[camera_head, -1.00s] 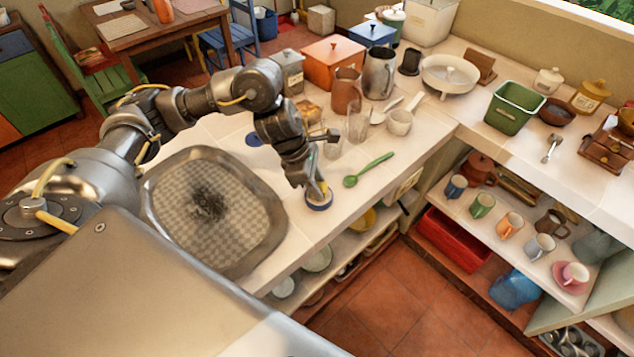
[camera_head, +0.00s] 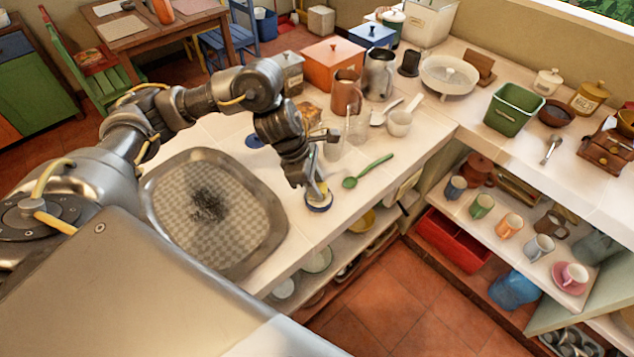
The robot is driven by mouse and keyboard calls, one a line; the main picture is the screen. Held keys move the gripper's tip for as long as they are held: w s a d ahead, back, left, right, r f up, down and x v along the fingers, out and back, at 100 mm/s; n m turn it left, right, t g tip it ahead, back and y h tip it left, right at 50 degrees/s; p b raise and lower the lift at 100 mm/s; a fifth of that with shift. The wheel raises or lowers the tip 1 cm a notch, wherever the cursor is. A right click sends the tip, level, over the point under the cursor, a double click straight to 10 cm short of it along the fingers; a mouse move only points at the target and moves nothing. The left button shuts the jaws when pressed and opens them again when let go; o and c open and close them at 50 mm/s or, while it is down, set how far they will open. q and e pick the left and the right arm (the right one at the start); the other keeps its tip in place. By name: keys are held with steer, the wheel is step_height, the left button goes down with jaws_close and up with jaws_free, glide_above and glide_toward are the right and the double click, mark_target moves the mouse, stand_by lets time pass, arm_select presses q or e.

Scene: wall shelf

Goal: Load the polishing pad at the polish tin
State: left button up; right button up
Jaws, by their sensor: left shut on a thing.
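My left gripper (camera_head: 314,184) points down at the front edge of the counter, shut on a small yellowish polishing pad (camera_head: 322,190). The pad is mostly hidden by the fingers. Directly below it is the low round polish tin (camera_head: 319,208), with a blue side and a pale inside. The pad is at the tin's opening; I cannot tell how firmly it touches. A blue disc, perhaps the tin's lid (camera_head: 254,140), lies behind my arm. My right gripper is not in view.
A large metal tray (camera_head: 265,250) with a dark sooty patch lies left of the tin. A green spoon (camera_head: 368,170) lies close on the right. The counter's front edge is just beside the tin.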

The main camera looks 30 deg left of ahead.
arm_select(q)
steer(key=shift+r+p, duration=2.2)
steer(key=shift+r, duration=1)
steer(key=shift+s+d+m, duration=0.2)
steer(key=shift+d+m, duration=0.05)
steer(key=shift+m, duration=0.35)
steer(key=s+d+f+m+g+b, duration=0.25)
steer(key=s+m, duration=0.25)
steer(key=m, duration=0.3)
steer(key=shift+w+a+r+m+g+y+b, duration=0.1)
steer(key=shift+w+a+r+m+g+b, duration=0.2)
steer(key=shift+w+r+m+b, duration=0.3)
steer(key=shift+w+a+r+m+g+y+b, duration=0.1)
steer(key=shift+w+a+r+m+g+b, duration=0.25)
steer(key=shift+w+r, duration=0.4)
steer(key=shift+w+a+r+m+g+y+b, duration=0.1)
steer(key=shift+w+a+r+m+g+b, duration=0.15)
steer(key=shift+w+r+m+b, duration=0.4)
